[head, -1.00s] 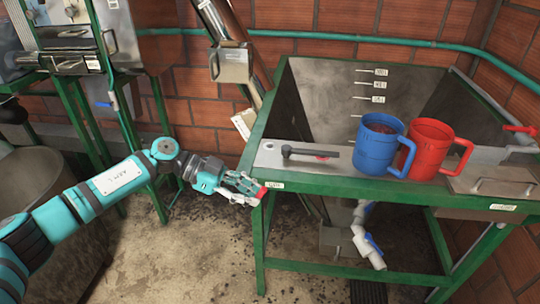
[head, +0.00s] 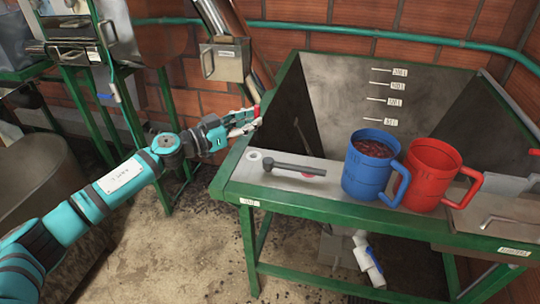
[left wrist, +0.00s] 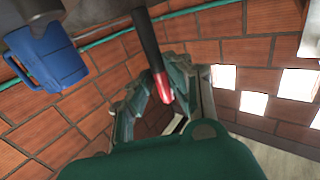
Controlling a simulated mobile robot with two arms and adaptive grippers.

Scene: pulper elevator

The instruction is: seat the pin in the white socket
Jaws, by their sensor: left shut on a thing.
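My left gripper (head: 248,119) is shut on a pin, whose red end (head: 256,111) shows at the fingertips. In the left wrist view the red end (left wrist: 165,90) sits between the fingers, and a black shaft (left wrist: 147,38) runs on from it. The gripper is at the back left of the hopper stand, by its green rim. A white ring, which looks like the white socket (head: 254,155), lies on the grey ledge in front of the gripper. The pin is clear of it. My right gripper is not in view.
A dark lever bar (head: 293,166) lies beside the ring, with a red spot near it. A blue mug (head: 366,178) and a red mug (head: 425,185) stand on the ledge to the right. The open hopper (head: 345,95) is behind; a metal box (head: 224,61) hangs at the back.

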